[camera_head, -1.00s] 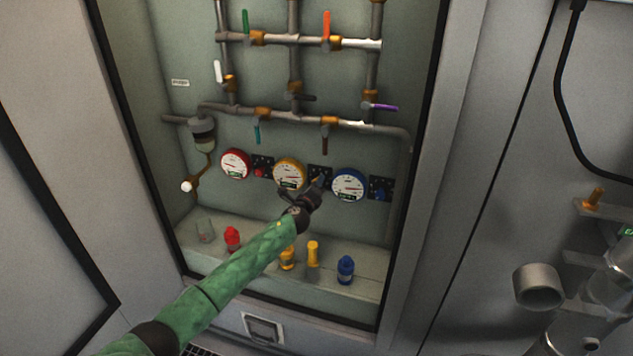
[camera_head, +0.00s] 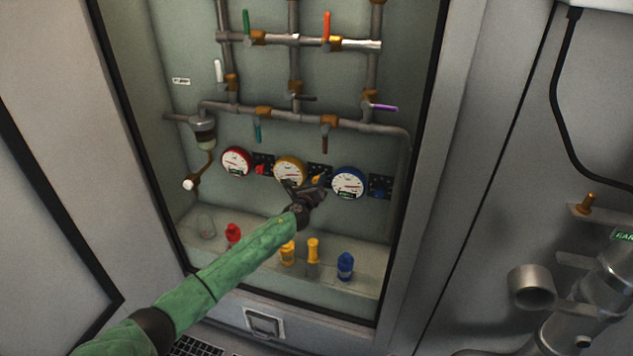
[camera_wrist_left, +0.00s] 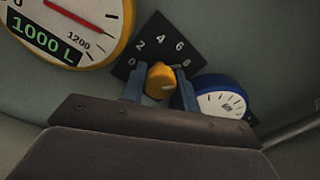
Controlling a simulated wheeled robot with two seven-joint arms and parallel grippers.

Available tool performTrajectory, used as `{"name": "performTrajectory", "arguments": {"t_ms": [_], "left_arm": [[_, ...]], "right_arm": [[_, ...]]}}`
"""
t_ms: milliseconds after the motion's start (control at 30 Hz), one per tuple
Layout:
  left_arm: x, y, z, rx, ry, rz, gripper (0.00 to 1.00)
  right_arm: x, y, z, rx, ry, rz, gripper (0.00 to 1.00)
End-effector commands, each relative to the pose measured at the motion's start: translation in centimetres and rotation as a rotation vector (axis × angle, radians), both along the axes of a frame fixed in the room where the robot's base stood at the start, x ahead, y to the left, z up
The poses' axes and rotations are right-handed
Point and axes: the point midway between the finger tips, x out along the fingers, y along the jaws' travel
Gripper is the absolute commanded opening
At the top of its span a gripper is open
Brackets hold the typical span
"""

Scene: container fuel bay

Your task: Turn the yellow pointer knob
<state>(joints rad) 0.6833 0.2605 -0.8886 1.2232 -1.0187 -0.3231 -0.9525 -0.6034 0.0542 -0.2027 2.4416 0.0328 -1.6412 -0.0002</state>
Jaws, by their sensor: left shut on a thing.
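The yellow pointer knob (camera_wrist_left: 159,80) sits on a black dial plate (camera_wrist_left: 150,46) with white numbers, shown in the left wrist view. My left gripper (camera_wrist_left: 160,92) has its two fingers on either side of the knob and is shut on it. In the head view the left gripper (camera_head: 314,186) is at the panel between the yellow gauge (camera_head: 290,171) and the blue gauge (camera_head: 349,183), and the knob (camera_head: 318,178) is partly hidden by it. The yellow gauge's face also shows in the left wrist view (camera_wrist_left: 65,25), with a green 1000 L display. My right gripper is not in view.
A red gauge (camera_head: 236,162) with a red knob (camera_head: 261,169) is to the left; a blue knob (camera_head: 380,187) is to the right. Pipes with coloured valve levers run above. Red, yellow and blue bottles stand on the ledge (camera_head: 215,250) below. The cabinet frame edges the bay.

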Motion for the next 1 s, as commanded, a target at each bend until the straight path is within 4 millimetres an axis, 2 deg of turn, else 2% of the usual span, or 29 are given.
{"name": "performTrajectory", "arguments": {"t_ms": [33, 200, 233, 333, 667, 767, 1000], "left_arm": [[0.2, 0.1, 0.5, -0.002, -0.005, 0.003, 0.08], [0.2, 0.2, 0.5, -0.002, -0.005, 0.003, 0.08], [0.2, 0.2, 0.5, -0.002, -0.005, 0.003, 0.34], [0.2, 0.1, 0.5, -0.002, -0.004, 0.002, 0.52], [-0.1, 0.2, 0.1, -0.002, -0.001, 0.001, 0.52], [-1.0, 0.4, 0.2, -0.002, -0.002, 0.0, 0.52], [-4.4, 1.8, 0.2, -0.001, -0.002, 0.001, 0.52]], "right_arm": [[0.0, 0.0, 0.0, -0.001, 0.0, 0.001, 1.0], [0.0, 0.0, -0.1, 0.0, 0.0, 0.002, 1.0], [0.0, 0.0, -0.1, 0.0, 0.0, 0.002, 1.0], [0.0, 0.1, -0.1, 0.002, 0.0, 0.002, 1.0], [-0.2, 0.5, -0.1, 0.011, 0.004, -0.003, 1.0], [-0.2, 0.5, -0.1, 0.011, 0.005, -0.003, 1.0], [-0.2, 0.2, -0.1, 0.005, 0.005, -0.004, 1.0]]}}
